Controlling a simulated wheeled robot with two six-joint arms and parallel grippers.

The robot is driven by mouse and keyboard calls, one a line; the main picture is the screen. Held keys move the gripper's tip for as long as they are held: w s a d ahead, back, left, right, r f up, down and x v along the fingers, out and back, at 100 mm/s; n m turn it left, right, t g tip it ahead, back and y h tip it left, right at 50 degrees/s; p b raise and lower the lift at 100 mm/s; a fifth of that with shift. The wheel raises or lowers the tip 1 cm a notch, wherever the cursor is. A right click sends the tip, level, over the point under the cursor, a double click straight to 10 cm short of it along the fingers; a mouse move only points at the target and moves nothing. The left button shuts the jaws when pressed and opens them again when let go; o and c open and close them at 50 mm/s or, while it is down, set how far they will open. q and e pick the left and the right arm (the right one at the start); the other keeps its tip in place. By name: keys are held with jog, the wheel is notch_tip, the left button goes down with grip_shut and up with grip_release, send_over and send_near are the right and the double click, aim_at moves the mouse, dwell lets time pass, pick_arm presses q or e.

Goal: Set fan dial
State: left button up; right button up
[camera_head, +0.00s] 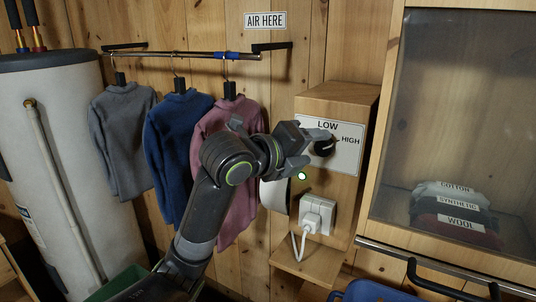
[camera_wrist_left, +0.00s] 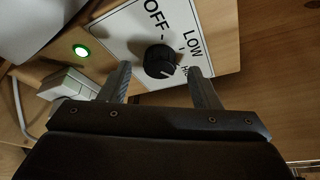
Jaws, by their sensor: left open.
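The fan dial (camera_head: 324,147) is a black round knob on a white label plate (camera_head: 346,160) on a wooden box. In the left wrist view the dial (camera_wrist_left: 159,62) sits between the spread fingertips of my left gripper (camera_wrist_left: 160,72), with a visible gap on each side. A small white mark on the dial faces lower right, apparently toward HIGH. The plate reads OFF, LOW and HIGH; in the head view OFF is hidden behind my gripper (camera_head: 308,150). My left gripper is open and empty at the dial. My right gripper is out of view.
A green light (camera_head: 302,176) glows below the plate, above a white plug and socket (camera_head: 317,214). Small garments (camera_head: 122,140) hang from a rail (camera_head: 200,54) at left. A glass-fronted cabinet (camera_head: 465,110) stands close on the right, and a white tank (camera_head: 55,160) at far left.

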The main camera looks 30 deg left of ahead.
pick_arm(q)
jog(key=b+v, duration=0.5)
jog(key=v, duration=1)
jog(key=shift+s, duration=0.2)
dwell(0.5)
